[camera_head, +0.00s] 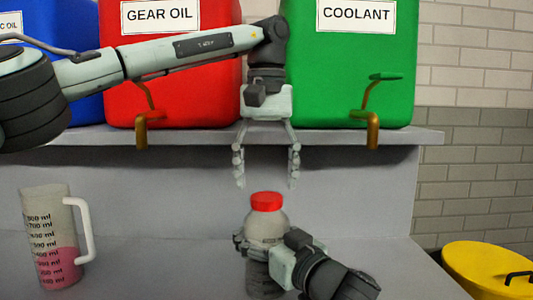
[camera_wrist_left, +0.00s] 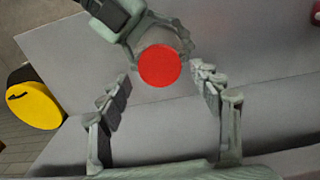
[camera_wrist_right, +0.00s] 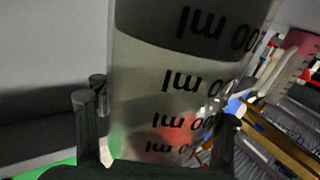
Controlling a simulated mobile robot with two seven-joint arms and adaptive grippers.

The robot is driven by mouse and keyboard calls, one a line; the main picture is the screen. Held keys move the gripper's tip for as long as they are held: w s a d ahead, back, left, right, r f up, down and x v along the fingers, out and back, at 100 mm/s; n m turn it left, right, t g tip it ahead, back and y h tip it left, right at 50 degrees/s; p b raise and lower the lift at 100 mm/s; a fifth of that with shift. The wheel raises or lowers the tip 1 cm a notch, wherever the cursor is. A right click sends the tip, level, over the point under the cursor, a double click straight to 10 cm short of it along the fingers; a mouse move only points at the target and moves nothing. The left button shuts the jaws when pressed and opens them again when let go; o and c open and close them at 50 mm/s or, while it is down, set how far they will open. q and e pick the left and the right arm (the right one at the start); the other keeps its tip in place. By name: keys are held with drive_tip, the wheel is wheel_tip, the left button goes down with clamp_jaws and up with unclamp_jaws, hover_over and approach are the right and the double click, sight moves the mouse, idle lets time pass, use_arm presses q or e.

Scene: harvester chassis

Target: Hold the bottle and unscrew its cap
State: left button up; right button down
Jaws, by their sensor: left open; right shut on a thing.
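The bottle (camera_head: 266,226) is pale and translucent with a red cap (camera_head: 266,201) on its top. It is upright above the grey worktop in the head view. My right gripper (camera_head: 243,241) is shut around the bottle's body, below the cap. In the right wrist view the bottle (camera_wrist_right: 165,90) fills the middle, with dark markings on its side. My left gripper (camera_head: 266,178) is open and empty, pointing down directly above the cap. In the left wrist view the red cap (camera_wrist_left: 159,66) shows ahead of and between the open fingers, apart from them.
A measuring jug (camera_head: 52,240) with pink liquid stands at the left on the worktop (camera_head: 150,260). Red (camera_head: 180,90), green (camera_head: 365,80) and blue (camera_head: 75,85) canisters with brass taps stand on the shelf behind. A yellow lidded bin (camera_head: 490,268) is at the right.

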use_arm(q)
drive_tip(key=shift+f, duration=1.4)
drive_tip(key=shift+c, duration=0.4)
